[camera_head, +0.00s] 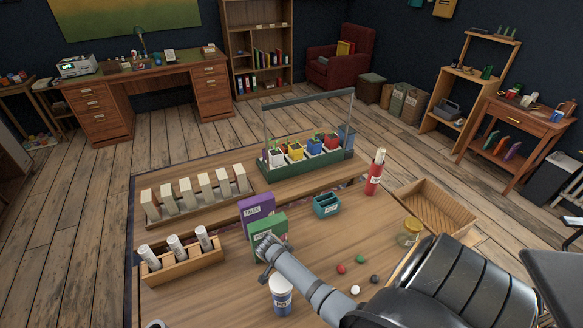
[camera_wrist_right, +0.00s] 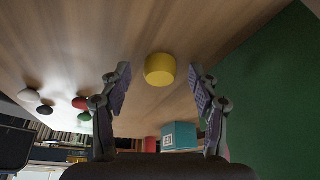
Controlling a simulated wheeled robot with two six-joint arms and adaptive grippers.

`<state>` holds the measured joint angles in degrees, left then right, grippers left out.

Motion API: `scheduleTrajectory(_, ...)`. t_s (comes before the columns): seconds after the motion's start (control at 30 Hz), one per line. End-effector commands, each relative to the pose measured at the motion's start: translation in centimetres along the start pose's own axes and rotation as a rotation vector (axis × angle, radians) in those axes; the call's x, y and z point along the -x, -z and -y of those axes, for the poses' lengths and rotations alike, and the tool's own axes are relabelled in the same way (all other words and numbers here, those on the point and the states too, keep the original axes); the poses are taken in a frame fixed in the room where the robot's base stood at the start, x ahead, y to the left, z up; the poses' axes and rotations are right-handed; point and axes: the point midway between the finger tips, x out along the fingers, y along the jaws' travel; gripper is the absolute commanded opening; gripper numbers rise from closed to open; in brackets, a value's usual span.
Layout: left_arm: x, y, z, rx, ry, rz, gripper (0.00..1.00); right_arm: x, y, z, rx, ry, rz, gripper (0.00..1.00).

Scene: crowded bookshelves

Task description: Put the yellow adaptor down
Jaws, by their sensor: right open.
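The yellow adaptor (camera_wrist_right: 160,70) is a short yellow cylinder in the right wrist view, in front of the brown wooden surface. It lies between and slightly beyond the fingertips of my right gripper (camera_wrist_right: 160,72), with a visible gap on both sides. The gripper is open and holds nothing. In the head view my right gripper (camera_head: 264,262) is low over the table, beside the green box (camera_head: 267,229). The adaptor is not visible there, and whether it touches the table is hard to tell. My left gripper is not in view.
A green surface (camera_wrist_right: 270,85) rises close beside the gripper. A purple box (camera_head: 256,208), a teal holder (camera_head: 326,205) and a white-and-blue cup (camera_head: 281,297) stand nearby. Several small balls (camera_head: 341,268) lie to the right. A wooden tray (camera_head: 437,207) stands farther right.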

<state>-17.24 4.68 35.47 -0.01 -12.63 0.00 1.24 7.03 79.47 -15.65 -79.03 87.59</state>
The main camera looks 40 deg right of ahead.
Motion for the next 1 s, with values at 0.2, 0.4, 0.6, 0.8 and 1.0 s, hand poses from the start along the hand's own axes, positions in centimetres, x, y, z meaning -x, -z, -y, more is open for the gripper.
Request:
scheduleTrajectory(0.2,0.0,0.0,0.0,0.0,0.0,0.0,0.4,0.0,0.0,0.0,0.0,0.0,0.0,0.41)
scheduleTrajectory(0.4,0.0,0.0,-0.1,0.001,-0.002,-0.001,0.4,0.1,0.0,0.0,0.0,0.0,0.0,0.21)
scheduleTrajectory(0.6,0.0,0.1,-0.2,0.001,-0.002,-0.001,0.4,0.1,0.0,0.0,0.0,0.0,0.0,0.18)
scheduleTrajectory(0.8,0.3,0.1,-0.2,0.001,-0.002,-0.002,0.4,2.3,0.9,0.1,-0.002,0.004,-0.001,0.18)
scheduleTrajectory(1.0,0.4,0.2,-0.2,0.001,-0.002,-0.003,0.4,6.5,2.7,0.1,-0.002,0.003,-0.001,0.18)
